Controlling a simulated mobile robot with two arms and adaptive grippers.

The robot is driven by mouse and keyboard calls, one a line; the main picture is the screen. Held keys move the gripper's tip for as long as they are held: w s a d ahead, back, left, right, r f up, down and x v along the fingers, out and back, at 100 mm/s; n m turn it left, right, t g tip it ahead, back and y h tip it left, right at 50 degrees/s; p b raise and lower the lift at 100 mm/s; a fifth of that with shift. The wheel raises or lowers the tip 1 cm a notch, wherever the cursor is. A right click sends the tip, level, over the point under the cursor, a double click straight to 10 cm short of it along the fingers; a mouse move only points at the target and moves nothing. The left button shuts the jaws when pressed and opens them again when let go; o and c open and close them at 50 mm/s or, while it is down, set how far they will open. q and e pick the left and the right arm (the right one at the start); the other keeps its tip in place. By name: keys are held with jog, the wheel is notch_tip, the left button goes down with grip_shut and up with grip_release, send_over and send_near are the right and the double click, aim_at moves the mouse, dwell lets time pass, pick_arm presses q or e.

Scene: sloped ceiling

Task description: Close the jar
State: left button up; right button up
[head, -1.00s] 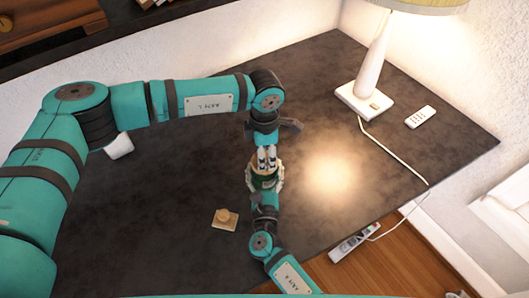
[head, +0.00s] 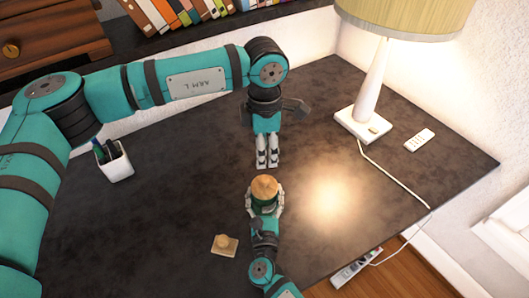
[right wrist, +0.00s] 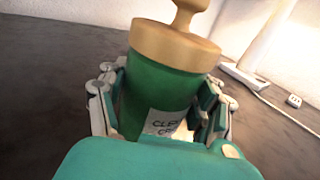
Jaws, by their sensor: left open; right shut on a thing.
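The green jar (right wrist: 160,92) stands upright with a wooden, knobbed lid (right wrist: 176,44) seated on its mouth. In the head view the lid (head: 265,186) shows as a tan disc on top of the jar (head: 264,207). A white label on the jar is partly hidden. My right gripper (right wrist: 160,110) is shut around the jar's body, its fingers on both sides. My left gripper (head: 267,163) is open and empty, its fingertips pointing down just beyond the lid, apart from it.
A pen cup (head: 115,163) stands at the left. A power strip (head: 355,268) lies beyond the table edge.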

jog(key=o, duration=1.8)
jog(key=shift+o, duration=0.2)
jog(key=s, duration=1.2)
jog(key=shift+d, duration=0.1)
